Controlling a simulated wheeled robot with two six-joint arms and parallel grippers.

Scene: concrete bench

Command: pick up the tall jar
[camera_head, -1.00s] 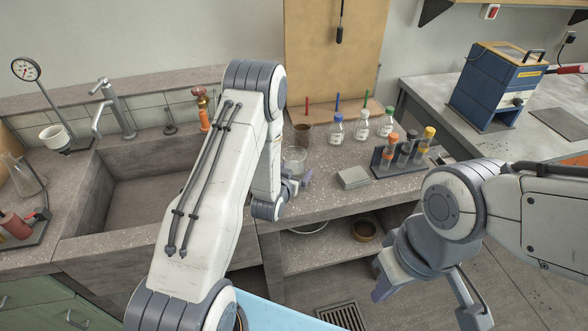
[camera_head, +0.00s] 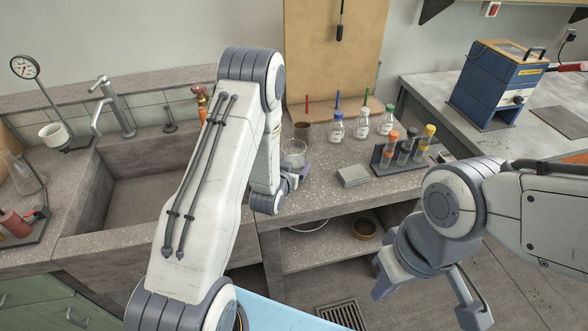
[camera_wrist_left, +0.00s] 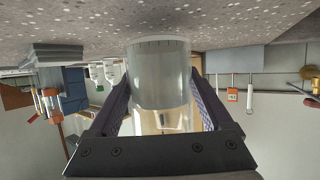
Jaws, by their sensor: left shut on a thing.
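The tall jar (camera_head: 293,152) is clear glass and stands upright at the front of the bench, just right of my left forearm in the head view. In the left wrist view the jar (camera_wrist_left: 160,75) fills the space between the two fingers of my left gripper (camera_wrist_left: 162,110), which is shut on it. In the head view my left arm hides most of this gripper (camera_head: 292,172). The frames do not clearly show a gap between jar and bench. My right gripper (camera_head: 428,298) is open and empty, low in front of the bench.
A brown cup (camera_head: 303,131) stands close behind the jar. Several capped bottles (camera_head: 361,124), a rack of tubes (camera_head: 403,152) and a grey block (camera_head: 352,176) are to the right. The sink (camera_head: 150,180) lies left. A shelf (camera_head: 325,250) below holds dishes.

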